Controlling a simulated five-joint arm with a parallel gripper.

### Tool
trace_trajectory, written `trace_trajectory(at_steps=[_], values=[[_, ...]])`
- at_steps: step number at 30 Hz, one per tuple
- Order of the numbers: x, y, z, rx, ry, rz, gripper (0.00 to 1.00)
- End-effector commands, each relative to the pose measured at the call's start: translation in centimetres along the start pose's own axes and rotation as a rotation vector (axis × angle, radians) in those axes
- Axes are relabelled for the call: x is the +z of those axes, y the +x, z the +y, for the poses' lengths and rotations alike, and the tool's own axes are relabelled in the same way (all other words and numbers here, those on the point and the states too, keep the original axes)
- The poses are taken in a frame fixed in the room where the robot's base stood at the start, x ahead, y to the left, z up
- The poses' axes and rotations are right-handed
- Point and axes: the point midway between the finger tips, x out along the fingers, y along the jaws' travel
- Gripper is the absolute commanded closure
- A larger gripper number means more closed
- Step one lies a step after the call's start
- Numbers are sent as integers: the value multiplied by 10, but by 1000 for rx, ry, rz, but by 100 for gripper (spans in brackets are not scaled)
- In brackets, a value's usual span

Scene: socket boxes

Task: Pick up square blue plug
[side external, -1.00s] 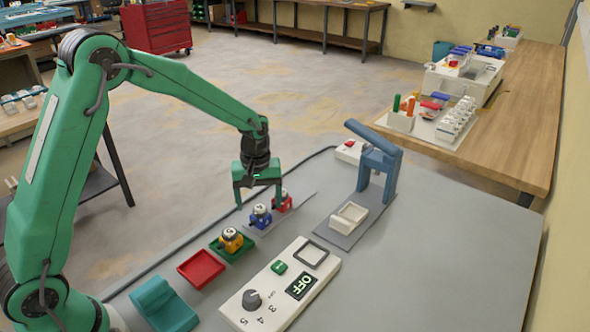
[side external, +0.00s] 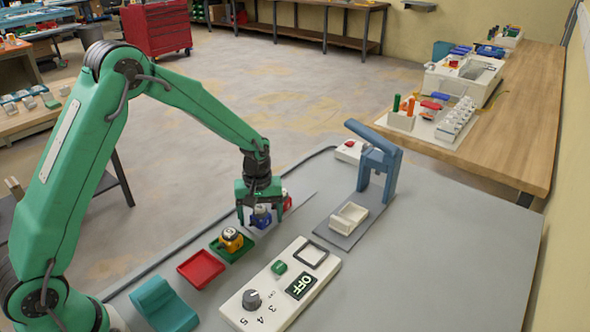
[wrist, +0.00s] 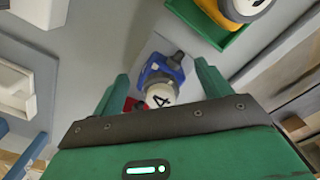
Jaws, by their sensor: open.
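The blue plug (side external: 260,217) stands on a grey plate, partly hidden by my gripper in the side view. In the wrist view the blue plug (wrist: 164,78) shows a blue body and a white top marked 4. My gripper (side external: 262,212) is open and lowered around the blue plug; in the wrist view its two fingers (wrist: 163,85) are on either side of it, with gaps. A red plug (side external: 286,198) stands just behind it, mostly hidden by the gripper; a bit of red shows in the wrist view (wrist: 133,104).
A yellow plug (side external: 231,240) sits in a green tray (side external: 246,252). An empty red tray (side external: 201,268) is nearer. A white control box (side external: 262,307) with a dial reads OFF. A blue press-like stand (side external: 372,165) with a white holder (side external: 349,216) stands to the right.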

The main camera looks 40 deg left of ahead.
Motion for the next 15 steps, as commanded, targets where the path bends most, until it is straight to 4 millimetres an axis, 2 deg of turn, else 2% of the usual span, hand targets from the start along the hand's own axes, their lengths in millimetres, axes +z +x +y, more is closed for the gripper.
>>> trace_trajectory(at_steps=[5, 12, 15], values=[[0, 0, 0, 0, 0, 0, 23], [0, 0, 0, 0, 0, 0, 68], [0, -1, 0, 1, 0, 1, 71]])
